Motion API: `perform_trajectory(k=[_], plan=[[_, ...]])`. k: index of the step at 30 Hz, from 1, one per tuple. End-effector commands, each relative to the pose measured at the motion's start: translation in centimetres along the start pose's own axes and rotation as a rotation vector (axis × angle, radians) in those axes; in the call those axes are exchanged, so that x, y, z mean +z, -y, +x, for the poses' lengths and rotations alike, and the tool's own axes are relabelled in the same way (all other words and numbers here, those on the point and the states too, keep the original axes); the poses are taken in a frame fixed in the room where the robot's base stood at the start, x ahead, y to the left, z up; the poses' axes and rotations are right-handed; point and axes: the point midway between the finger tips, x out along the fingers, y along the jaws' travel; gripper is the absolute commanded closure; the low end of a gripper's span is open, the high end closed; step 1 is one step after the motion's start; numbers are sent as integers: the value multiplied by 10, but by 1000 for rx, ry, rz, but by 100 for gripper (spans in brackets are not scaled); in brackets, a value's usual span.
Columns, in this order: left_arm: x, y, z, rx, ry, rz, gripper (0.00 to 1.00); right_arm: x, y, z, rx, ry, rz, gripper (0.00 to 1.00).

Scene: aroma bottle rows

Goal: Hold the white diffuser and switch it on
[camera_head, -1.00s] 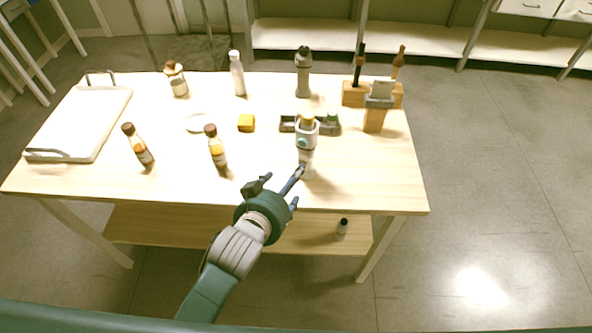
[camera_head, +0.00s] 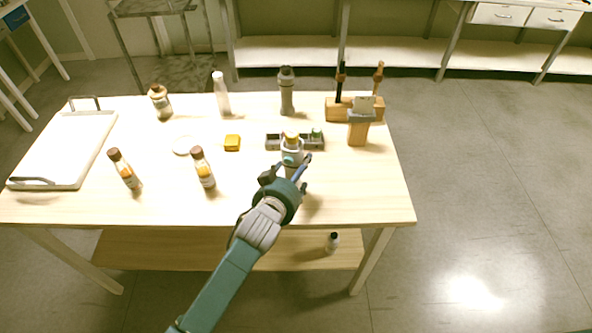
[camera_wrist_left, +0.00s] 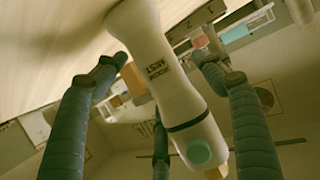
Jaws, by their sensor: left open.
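The white diffuser (camera_head: 291,152) stands upright near the front right of the table, with a teal button and a yellow-orange top. In the left wrist view the diffuser (camera_wrist_left: 168,70) shows large, with dark lettering, a dark band and the round teal button (camera_wrist_left: 199,151). My left gripper (camera_head: 287,172) is open at the diffuser's near side. Its fingers reach along both sides of the diffuser, and they stand apart from it in the left wrist view. The diffuser's lower part is hidden behind the gripper in the head view. My right gripper is not in view.
A grey compartment tray (camera_head: 273,142) lies just behind the diffuser. A wooden block with a grey top (camera_head: 359,130) stands to the right. Brown-capped bottles (camera_head: 203,169), a yellow block (camera_head: 232,142) and a white tray (camera_head: 62,150) are to the left. The front right tabletop is clear.

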Motion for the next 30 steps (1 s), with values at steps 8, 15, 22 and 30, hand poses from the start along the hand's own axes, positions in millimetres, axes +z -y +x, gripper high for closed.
perform_trajectory(k=[8,15,22,30], plan=[[0,0,3,1,0,0,30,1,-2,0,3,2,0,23],[0,0,3,0,1,0,68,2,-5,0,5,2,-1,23],[1,0,2,1,2,-1,82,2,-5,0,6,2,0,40],[2,0,2,1,4,-1,82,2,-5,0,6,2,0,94]])
